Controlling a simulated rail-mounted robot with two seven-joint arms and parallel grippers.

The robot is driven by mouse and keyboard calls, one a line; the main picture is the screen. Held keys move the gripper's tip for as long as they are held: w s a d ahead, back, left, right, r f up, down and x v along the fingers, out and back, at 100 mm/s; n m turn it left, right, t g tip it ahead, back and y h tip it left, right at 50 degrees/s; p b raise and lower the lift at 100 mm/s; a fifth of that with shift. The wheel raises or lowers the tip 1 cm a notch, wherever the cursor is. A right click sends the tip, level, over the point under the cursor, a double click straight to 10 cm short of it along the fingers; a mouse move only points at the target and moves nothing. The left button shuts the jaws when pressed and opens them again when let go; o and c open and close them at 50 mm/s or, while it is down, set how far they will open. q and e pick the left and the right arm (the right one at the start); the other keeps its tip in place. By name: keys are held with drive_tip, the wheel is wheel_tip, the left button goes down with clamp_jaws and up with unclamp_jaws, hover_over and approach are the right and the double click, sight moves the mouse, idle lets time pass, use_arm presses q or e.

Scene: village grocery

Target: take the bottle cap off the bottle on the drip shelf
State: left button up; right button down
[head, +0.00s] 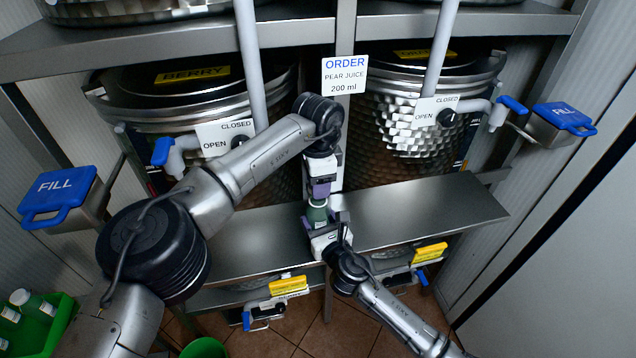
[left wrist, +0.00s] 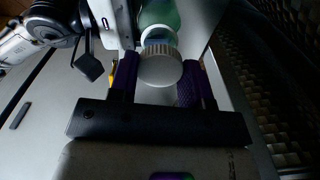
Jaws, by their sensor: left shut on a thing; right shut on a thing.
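The green bottle (head: 318,214) is at the middle of the metal drip shelf (head: 420,210), mostly hidden by my grippers. My right gripper (head: 322,233) is shut on the bottle from the front. My left gripper (head: 318,192) is above it, its purple fingers shut on the pale ribbed bottle cap (left wrist: 160,66). In the left wrist view the cap sits between the fingertips, in line with the green bottle (left wrist: 160,14). A bluish neck (left wrist: 159,37) shows between cap and bottle. I cannot tell whether the cap is still threaded on.
Two steel vats stand behind the shelf, the left one marked BERRY (head: 192,76). An order sign (head: 345,76) hangs between them. Blue FILL levers (head: 57,194) flank them. A green crate (head: 45,325) with bottles and a green bin (head: 205,348) are at lower left. The shelf is clear on both sides.

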use_arm(q)
drive_tip(key=shift+r, duration=1.7)
use_arm(e)
drive_tip(key=shift+f, duration=0.1)
drive_tip(key=shift+c, duration=0.8)
unclamp_jaws()
